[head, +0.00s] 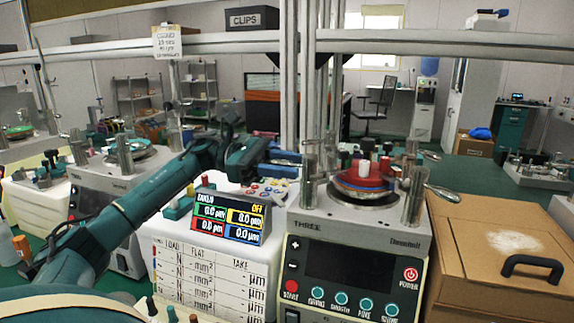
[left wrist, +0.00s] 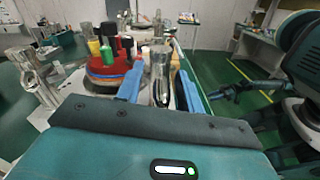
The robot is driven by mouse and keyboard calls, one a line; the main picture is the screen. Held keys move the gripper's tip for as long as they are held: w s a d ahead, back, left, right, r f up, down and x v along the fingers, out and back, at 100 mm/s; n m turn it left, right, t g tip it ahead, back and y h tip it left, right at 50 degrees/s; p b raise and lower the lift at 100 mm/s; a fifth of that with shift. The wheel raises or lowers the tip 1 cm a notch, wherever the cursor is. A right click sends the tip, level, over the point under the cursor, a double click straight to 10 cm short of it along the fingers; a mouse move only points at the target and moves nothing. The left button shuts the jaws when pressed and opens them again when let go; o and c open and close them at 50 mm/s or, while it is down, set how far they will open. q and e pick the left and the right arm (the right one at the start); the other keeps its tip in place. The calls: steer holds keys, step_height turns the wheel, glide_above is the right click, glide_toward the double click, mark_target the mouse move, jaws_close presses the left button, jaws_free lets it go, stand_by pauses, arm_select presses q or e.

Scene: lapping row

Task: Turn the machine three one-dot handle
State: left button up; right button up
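Machine three (head: 354,250), a grey unit labelled THREE, stands right of centre with a round red plate (head: 362,182) and metal posts on top. A bright metal lever handle (head: 440,192) sticks out at its right post. I cannot make out dots on the handles. My left gripper (head: 287,158) is at the machine's left post, level with its top. In the left wrist view its two blue fingers (left wrist: 158,92) are apart, with a metal post (left wrist: 160,70) showing beyond and between them. I see no contact. A dark shape at the right there looks like my right arm (left wrist: 245,92).
A white box with a display (head: 230,215) stands left of machine three. A cardboard box (head: 500,250) with a black handle is close on its right. A horizontal rail and uprights (head: 310,80) cross behind. Another machine (head: 100,180) stands at the left.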

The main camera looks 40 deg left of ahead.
steer(key=shift+f, duration=0.1)
arm_select(q)
steer(key=shift+s+a, duration=0.1)
steer(key=shift+a, duration=0.2)
steer(key=b+v, duration=0.1)
steer(key=v, duration=1)
steer(key=shift+s+a+b, duration=0.1)
steer(key=shift+a+b, duration=0.1)
steer(key=shift+b, duration=0.1)
arm_select(e)
steer(key=shift+s+d+t, duration=0.1)
steer(key=shift+d+t, duration=0.15)
steer(key=shift+t, duration=0.05)
